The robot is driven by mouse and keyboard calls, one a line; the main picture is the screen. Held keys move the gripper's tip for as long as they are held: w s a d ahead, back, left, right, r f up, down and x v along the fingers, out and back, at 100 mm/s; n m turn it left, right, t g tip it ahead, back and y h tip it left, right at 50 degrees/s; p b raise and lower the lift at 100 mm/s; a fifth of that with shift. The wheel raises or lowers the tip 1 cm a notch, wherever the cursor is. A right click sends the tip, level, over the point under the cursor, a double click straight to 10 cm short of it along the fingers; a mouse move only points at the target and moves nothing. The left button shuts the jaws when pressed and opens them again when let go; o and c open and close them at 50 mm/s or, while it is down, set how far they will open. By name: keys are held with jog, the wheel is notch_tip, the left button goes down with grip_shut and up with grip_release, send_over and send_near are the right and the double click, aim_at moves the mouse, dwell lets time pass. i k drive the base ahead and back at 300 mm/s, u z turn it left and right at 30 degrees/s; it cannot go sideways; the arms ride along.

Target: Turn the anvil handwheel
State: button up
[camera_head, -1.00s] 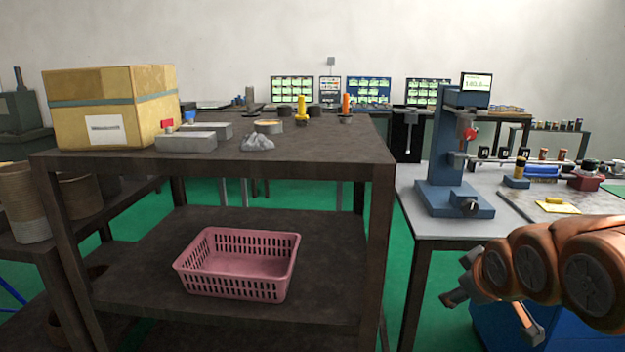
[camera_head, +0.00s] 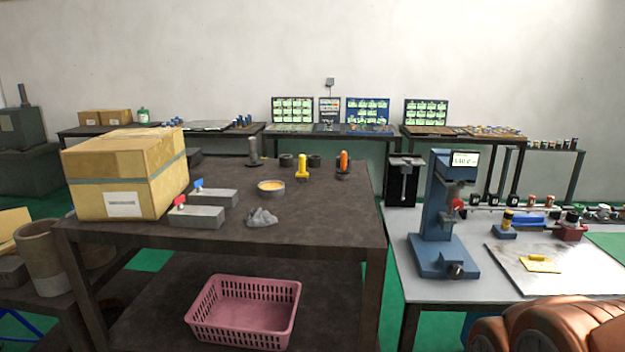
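A blue bench instrument (camera_head: 432,225) stands upright on the grey table at right, with a small lit display (camera_head: 464,159) on its top. A red part (camera_head: 457,205) sits at mid-height on its front. A small dark, metallic round part (camera_head: 456,271) is at the front of its base. I cannot tell for sure which of these parts is the anvil handwheel. My orange arm shows at the lower right corner, in front of the table. My gripper is outside the picture.
The grey table (camera_head: 412,292) also carries a plate with a yellow item (camera_head: 541,264). A dark shelf bench (camera_head: 330,225) at left holds a cardboard box (camera_head: 124,178), grey blocks and small parts. A pink basket (camera_head: 245,312) is on its lower shelf. Green floor shows between them.

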aim_at(456, 271)
jog(key=u, duration=1.6)
jog(key=i, duration=1.05)
jog(key=z, duration=2.2)
